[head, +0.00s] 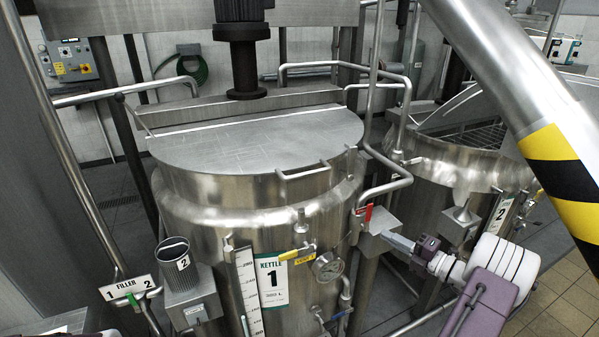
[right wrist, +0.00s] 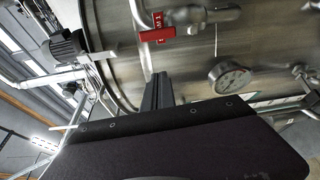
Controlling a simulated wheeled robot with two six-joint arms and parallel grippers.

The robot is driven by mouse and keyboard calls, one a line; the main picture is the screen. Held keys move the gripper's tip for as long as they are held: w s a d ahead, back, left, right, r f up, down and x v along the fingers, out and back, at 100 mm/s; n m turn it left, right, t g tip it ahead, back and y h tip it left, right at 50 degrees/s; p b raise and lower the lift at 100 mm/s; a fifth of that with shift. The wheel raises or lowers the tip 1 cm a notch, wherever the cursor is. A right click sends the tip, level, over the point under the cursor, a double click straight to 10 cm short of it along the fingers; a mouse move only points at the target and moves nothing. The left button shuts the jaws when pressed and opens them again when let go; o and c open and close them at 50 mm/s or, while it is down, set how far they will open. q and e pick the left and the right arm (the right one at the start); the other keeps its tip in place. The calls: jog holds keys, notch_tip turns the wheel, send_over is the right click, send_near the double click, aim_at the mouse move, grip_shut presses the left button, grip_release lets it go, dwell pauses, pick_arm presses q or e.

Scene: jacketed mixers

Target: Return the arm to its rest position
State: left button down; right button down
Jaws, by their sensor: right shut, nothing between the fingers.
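My right arm comes in from the lower right in the head view, with white and purple links. Its gripper (head: 390,239) is shut and empty, just right of the Kettle 1 front, near a red-handled valve (head: 364,216). In the right wrist view the closed dark fingers (right wrist: 157,92) point at the steel kettle wall. The red valve handle (right wrist: 158,34) is above the fingers and a round gauge (right wrist: 230,78) is to their right. I see a gap in the picture between fingers and handle. My left gripper is not in view.
Kettle 1 (head: 255,220) stands in the middle with its lid (head: 250,140) closed. A second kettle (head: 440,170) stands at the right. A striped yellow-black pipe (head: 560,165) crosses the upper right. A filler sign (head: 130,288) and a cup holder (head: 185,285) are at lower left.

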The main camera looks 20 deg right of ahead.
jog(key=s+a+f+n+g+y+b, duration=0.1)
jog(key=a+f+n+g+b, duration=0.1)
jog(key=a+f+n+g, duration=0.35)
jog(key=s+a+f+n+g+y+b, duration=0.1)
jog(key=s+a+f+n+g, duration=0.1)
jog(key=a+n, duration=0.55)
jog(key=s+a+f+n+g+b, duration=0.15)
jog(key=a+f+n+g, duration=0.25)
jog(key=a, duration=0.5)
jog(key=s+a+f+n+g+h+b, duration=0.1)
jog(key=s+a+f+n+h+b, duration=0.2)
jog(key=n, duration=1.2)
jog(key=s+a+f+n+g+h+b, duration=0.2)
jog(key=s+f+n+h, duration=0.3)
jog(key=s+n, duration=0.4)
jog(key=a+n+h+b, duration=0.1)
jog(key=n, duration=0.6)
jog(key=shift+a, duration=0.1)
dwell(2.6)
